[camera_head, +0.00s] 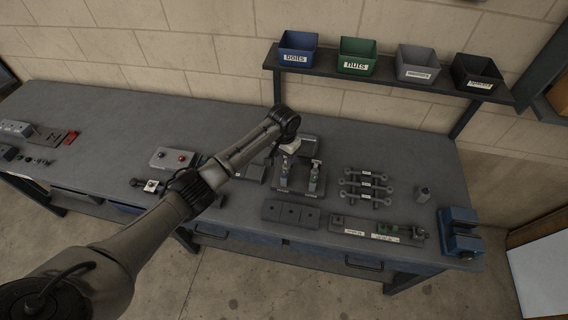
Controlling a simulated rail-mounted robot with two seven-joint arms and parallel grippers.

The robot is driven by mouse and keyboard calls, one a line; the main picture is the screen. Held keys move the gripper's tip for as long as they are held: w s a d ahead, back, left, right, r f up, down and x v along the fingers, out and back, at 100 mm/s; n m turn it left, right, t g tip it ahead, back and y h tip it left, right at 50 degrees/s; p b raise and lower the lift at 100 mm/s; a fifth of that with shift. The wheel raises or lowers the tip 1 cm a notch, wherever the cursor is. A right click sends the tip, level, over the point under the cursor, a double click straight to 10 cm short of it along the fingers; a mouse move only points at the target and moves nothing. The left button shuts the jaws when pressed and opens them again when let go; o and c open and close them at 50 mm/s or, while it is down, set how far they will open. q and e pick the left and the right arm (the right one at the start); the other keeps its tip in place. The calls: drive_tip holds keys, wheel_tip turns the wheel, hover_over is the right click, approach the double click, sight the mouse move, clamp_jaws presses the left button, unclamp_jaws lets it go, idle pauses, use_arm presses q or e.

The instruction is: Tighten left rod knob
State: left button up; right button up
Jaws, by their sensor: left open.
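A dark fixture (299,189) stands on the bench near the middle of the view. It carries two upright posts, a left post (284,173) and a right post (315,179). I cannot make out which small part is the left rod knob. My left arm reaches in from the lower left and bends down over the fixture. My left gripper (287,157) is open, just above or at the top of the left post. Whether it touches the post is too small to tell. My right gripper is out of view.
Several dark rods (367,186) lie right of the fixture. A flat plate (291,213) and a long labelled block (376,232) lie in front. A blue vise (460,232) is at the right end. A shelf with labelled bins, including a green bin (356,57), stands behind.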

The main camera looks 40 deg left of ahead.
use_arm(q)
drive_tip(key=shift+r, duration=2.1)
